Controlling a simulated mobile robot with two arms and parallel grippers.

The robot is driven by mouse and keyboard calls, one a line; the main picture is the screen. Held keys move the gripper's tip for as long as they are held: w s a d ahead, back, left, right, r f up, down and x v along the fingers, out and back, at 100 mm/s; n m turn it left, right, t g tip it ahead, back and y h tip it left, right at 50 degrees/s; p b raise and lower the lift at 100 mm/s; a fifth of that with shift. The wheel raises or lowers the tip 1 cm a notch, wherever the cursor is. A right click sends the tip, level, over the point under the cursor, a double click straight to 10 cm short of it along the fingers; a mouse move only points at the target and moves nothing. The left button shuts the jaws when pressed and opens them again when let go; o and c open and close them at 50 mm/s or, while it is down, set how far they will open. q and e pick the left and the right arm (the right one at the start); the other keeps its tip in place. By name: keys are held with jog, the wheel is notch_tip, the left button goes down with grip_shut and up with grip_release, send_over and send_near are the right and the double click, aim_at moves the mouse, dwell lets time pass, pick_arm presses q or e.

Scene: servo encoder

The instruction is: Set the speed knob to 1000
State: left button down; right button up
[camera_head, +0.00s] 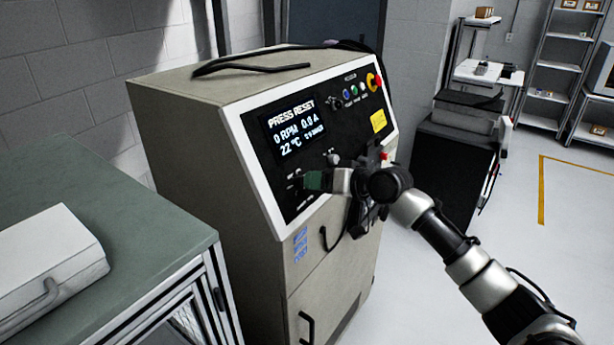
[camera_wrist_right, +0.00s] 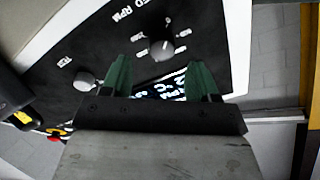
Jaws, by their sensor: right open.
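The speed knob (camera_wrist_right: 161,50) is a round dark grey knob on the black panel, under lettering that partly reads "ED RPM" in the right wrist view. Small scale marks surround it, too small to read surely. My right gripper (camera_wrist_right: 158,68) has green fingers, spread apart, with the knob showing between and just beyond their tips. I cannot tell whether they touch the panel. In the head view the right gripper (camera_head: 315,181) is at the lower panel and hides the knob. The display (camera_head: 294,132) reads "PRESS RESET", 0 RPM, 0.0 A, 22 °C. My left gripper is not in view.
A second knob (camera_wrist_right: 86,79) sits left of the speed knob in the wrist view. Small buttons (camera_head: 354,90) and a red-and-yellow emergency stop (camera_head: 374,82) line the panel's upper right. A green-topped bench (camera_head: 140,190) stands left of the machine cabinet (camera_head: 200,150).

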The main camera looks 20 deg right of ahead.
aim_at(301, 183)
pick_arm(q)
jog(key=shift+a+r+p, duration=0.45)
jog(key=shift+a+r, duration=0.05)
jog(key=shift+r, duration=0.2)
pick_arm(e)
jog(key=shift+x, duration=2.1)
jog(key=shift+c, duration=0.2)
